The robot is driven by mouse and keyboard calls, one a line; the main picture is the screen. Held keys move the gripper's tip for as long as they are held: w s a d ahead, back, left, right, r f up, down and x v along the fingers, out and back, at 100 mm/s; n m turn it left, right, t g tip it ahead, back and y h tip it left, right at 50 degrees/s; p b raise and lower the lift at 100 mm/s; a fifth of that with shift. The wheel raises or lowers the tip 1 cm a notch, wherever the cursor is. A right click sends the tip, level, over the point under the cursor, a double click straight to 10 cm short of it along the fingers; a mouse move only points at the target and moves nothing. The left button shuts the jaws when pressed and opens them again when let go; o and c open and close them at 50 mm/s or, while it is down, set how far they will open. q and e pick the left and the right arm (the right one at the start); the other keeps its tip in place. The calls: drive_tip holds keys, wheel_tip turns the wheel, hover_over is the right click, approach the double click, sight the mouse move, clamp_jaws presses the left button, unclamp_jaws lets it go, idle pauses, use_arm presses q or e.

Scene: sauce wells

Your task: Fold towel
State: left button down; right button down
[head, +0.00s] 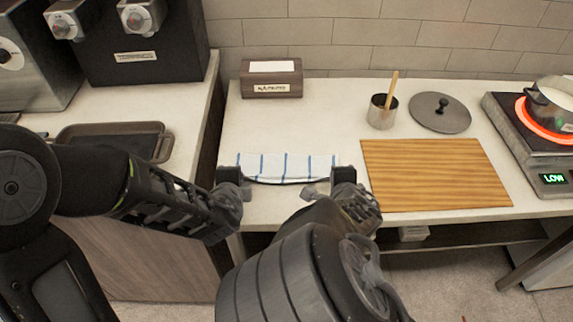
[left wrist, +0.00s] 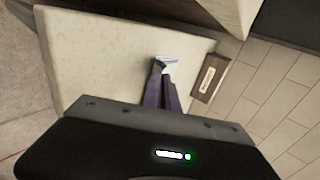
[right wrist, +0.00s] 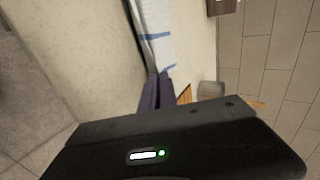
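The towel (head: 285,167), white with blue stripes, is at the front of the counter, left of the cutting board. Its front edge sags between my two grippers, with a dark gap under it. My left gripper (head: 238,182) is at its front left corner; in the left wrist view the fingers (left wrist: 161,64) are together with a bit of towel (left wrist: 170,60) at their tips. My right gripper (head: 338,180) is at the front right corner; in the right wrist view its fingers (right wrist: 160,77) are together on the towel's end (right wrist: 153,35). The fingertips' exact grip is partly hidden.
A wooden cutting board (head: 435,175) lies right of the towel. Behind stand a metal cup (head: 381,113) with a wooden stick, a lid (head: 440,113) and a brown box (head: 271,79). A lit burner with a pot (head: 552,102) is far right. Counter behind the towel is clear.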

use_arm(q)
drive_tip(key=c, duration=2.1)
unclamp_jaws()
use_arm(e)
drive_tip(key=c, duration=2.1)
unclamp_jaws()
use_arm(q)
drive_tip(key=o, duration=0.8)
use_arm(e)
drive_tip(key=o, duration=0.8)
use_arm(q)
drive_tip(key=r, duration=0.3)
drive_tip(key=s+r, duration=0.1)
drive_tip(key=r, duration=0.2)
drive_tip(key=s+r, duration=0.1)
drive_tip(key=r, duration=0.2)
use_arm(e)
drive_tip(key=r, duration=0.3)
drive_tip(key=s+r, duration=0.1)
drive_tip(key=r, duration=0.2)
drive_tip(key=s+r, duration=0.1)
drive_tip(key=r, duration=0.2)
use_arm(q)
drive_tip(key=shift+d, duration=0.1)
